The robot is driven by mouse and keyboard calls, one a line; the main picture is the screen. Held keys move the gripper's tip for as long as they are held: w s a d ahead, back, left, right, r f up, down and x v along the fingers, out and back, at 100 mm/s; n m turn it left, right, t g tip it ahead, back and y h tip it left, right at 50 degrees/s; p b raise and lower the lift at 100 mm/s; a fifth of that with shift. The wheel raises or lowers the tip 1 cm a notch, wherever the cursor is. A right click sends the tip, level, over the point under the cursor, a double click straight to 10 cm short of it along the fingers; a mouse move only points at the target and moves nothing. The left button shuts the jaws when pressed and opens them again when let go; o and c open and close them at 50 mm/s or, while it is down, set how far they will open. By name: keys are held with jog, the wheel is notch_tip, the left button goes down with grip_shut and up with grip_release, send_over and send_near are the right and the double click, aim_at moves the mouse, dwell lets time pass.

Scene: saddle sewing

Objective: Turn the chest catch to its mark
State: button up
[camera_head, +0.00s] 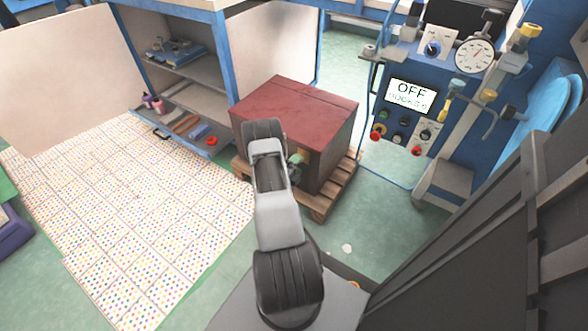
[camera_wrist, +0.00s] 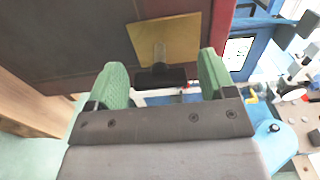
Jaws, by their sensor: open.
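The chest (camera_head: 295,100) has a red lid and dark brown sides. In the wrist view, its dark side (camera_wrist: 70,45) carries a yellow plate (camera_wrist: 185,38). The catch (camera_wrist: 160,76) is a black crossbar on a pale stem standing out from this plate. My gripper (camera_wrist: 162,80) has green fingers, spread wide, one on each side of the crossbar with gaps between. It holds nothing. In the head view, my arm hides the catch, and only a bit of my gripper (camera_head: 298,158) shows at the chest's front. I cannot make out the mark.
The chest stands on a wooden pallet (camera_head: 318,205). A shelf unit (camera_head: 180,75) with small items is behind left. A blue machine with an OFF screen (camera_head: 411,95) is at the right. Dotted sheets (camera_head: 130,215) cover the left floor; green floor (camera_head: 375,235) is clear right of the pallet.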

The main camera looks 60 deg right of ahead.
jog(key=a+p, duration=0.3)
jog(key=a, duration=1)
jog(key=shift+a, duration=0.35)
jog(key=w+a+r+m+g+y+p, duration=0.1)
jog(key=a+r+m+g+y+p, duration=0.25)
jog(key=r+m+p, duration=0.9)
jog(key=a+r+m+g+y+p, duration=0.2)
jog(key=a+r+m+g, duration=0.3)
jog(key=r, duration=1.7)
jog(key=s+a+r+m+t+y+p, duration=0.1)
jog(key=a+r+m+t+y+p, duration=0.5)
jog(key=r, duration=0.9)
jog(key=s+a+r+m+t+y+p, duration=0.1)
jog(key=a+r+m+t+y+p, duration=0.5)
jog(key=a+r+m+p, duration=0.5)
jog(key=a+r+m, duration=0.1)
jog(key=a+r, duration=0.3)
jog(key=r, duration=0.1)
jog(key=shift+a+r, duration=0.15)
jog(key=shift+r, duration=0.1)
jog(key=shift+w+y, duration=0.1)
jog(key=shift+y, duration=0.15)
